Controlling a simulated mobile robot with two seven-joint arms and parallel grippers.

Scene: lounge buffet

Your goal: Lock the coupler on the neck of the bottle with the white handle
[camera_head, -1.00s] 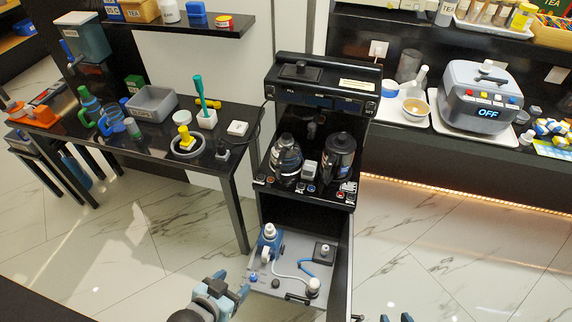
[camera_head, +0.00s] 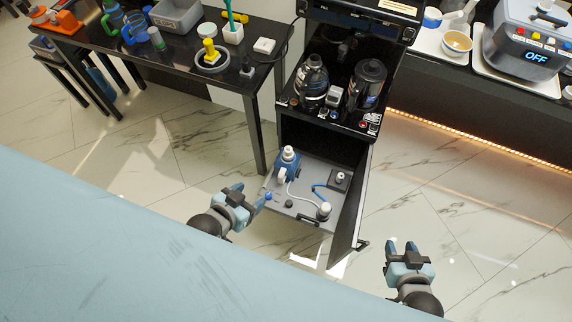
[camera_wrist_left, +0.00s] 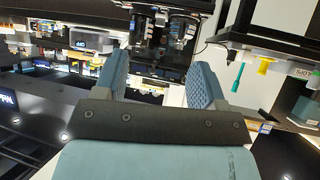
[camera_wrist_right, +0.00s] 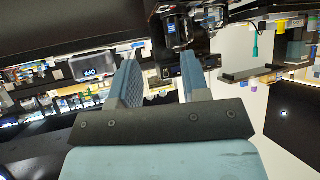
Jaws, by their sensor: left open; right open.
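A pulled-out grey tray (camera_head: 296,222) sits low in the black cabinet under the coffee machine. On it stands a blue bottle (camera_head: 281,173) with a white top, at the back left. A white hose (camera_head: 302,199) runs from near it to a white-topped fitting (camera_head: 324,211) at the front. A blue hose (camera_head: 322,190) leads to a dark square block (camera_head: 340,180) with a white knob. I cannot tell which part is the coupler or whether it is locked. My left gripper (camera_head: 252,196) is open, left of the tray. My right gripper (camera_head: 402,246) is open, right of the cabinet. Both look empty.
The cabinet's open door (camera_head: 347,212) stands between the tray and my right gripper. The coffee machine (camera_head: 356,58) with two dark jugs is above. A black side table (camera_head: 180,58) with several items stands left. Marble floor (camera_head: 440,200) is free at right.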

